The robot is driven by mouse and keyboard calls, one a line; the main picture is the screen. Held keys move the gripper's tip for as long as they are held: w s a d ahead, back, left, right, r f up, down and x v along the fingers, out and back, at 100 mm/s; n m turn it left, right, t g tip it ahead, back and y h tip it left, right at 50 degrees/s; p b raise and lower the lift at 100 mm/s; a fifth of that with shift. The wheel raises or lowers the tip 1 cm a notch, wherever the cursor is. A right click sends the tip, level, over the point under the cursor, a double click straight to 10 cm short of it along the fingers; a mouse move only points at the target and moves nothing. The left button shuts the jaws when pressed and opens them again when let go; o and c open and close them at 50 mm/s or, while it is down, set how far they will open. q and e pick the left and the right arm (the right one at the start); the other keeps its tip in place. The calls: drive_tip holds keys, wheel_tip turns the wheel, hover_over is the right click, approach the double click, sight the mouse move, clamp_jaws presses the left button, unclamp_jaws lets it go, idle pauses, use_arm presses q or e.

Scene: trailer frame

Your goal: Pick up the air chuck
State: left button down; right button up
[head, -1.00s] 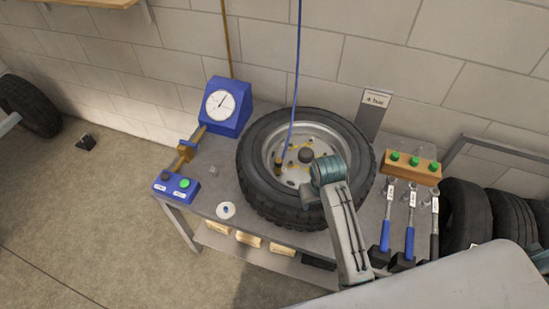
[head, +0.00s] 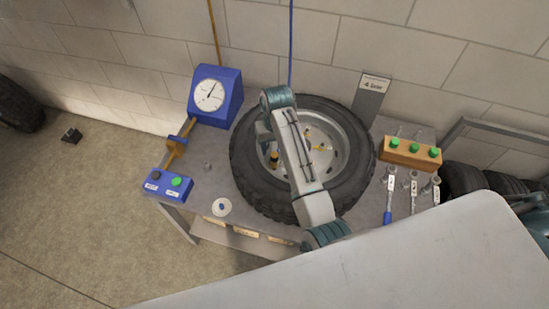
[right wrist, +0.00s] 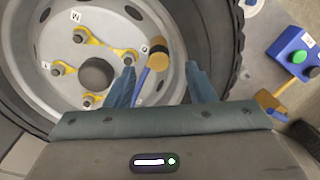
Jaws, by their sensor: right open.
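The air chuck (head: 274,160), a small brass piece with a black band, hangs on a blue hose (head: 291,40) in front of the wheel's (head: 240,180) grey rim. In the right wrist view the chuck (right wrist: 158,55) shows just beyond and between the fingertips, with the hose running down between the fingers. My right gripper (right wrist: 160,72) is open with nothing held. In the head view my right arm reaches over the wheel and hides part of the rim, and the gripper (head: 266,142) is mostly covered. My left gripper is not in view.
A blue gauge box (head: 216,95) stands at the back left of the bench, with a blue button box (head: 168,185) at the front left. An orange block with green buttons (head: 411,152) and several tools are at the right. A sign (head: 373,95) stands behind the wheel.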

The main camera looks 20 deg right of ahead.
sight(274, 154)
drive_tip(key=shift+w+f, duration=0.1)
drive_tip(key=shift+f, duration=0.3)
wheel_tip(274, 154, down, 3)
drive_tip(key=p, duration=0.2)
drive_tip(key=shift+f+p, duration=0.2)
drive_tip(key=shift+p, duration=0.1)
drive_tip(key=shift+f, duration=0.65)
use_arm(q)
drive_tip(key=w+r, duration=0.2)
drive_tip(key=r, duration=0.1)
use_arm(e)
clamp_jaws()
